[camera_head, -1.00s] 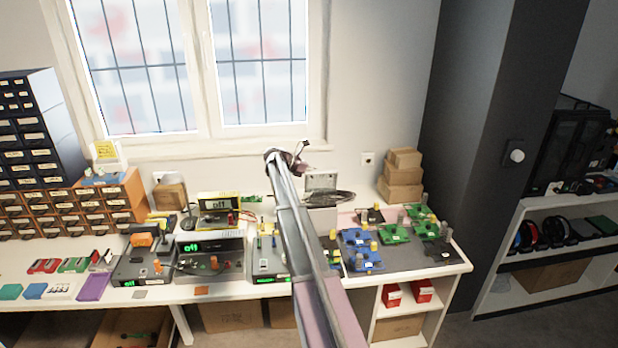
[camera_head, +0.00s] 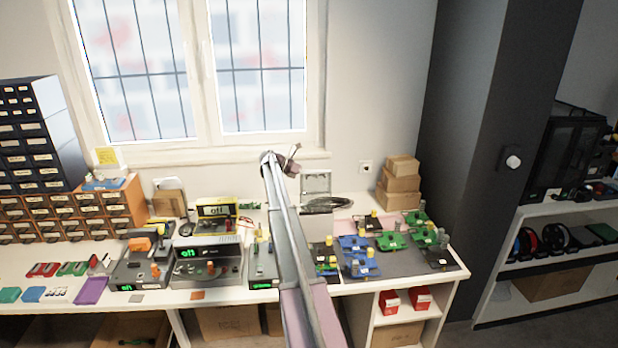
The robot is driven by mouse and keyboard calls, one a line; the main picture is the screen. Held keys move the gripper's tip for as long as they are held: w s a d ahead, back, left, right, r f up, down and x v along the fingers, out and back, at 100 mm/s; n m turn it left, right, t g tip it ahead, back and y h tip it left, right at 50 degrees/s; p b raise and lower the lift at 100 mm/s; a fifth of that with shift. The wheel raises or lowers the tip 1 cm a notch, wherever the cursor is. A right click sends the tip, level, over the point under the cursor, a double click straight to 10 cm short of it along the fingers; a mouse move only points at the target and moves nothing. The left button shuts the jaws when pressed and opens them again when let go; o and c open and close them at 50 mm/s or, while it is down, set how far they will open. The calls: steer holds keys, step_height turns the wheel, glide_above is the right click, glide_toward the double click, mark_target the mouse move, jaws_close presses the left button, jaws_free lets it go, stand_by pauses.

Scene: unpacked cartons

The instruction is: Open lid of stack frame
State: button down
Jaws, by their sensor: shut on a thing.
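A grey panel (camera_head: 316,183), which looks like a raised lid, stands upright at the back of the workbench below the window. Its base is partly hidden behind my arm and a dark cable bundle, and I cannot tell for sure that it is the stack frame's lid. My gripper (camera_head: 292,160) is up and to the left of the panel in the picture, in front of the window sill. It is small and seen side-on. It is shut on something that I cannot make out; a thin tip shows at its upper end. Contact with the panel is not visible.
My arm crosses the bench and hides part of it. Power supplies (camera_head: 208,262) stand left of it; blue circuit boards (camera_head: 358,264) and green ones (camera_head: 390,241) lie right on a grey mat. A dark cable bundle (camera_head: 327,204) and stacked cartons (camera_head: 400,182) are at the back.

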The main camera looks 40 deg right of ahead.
steer(key=shift+s, duration=0.1)
steer(key=c, duration=1)
jaws_free()
steer(key=shift+s+d, duration=0.1)
steer(key=shift+d, duration=0.05)
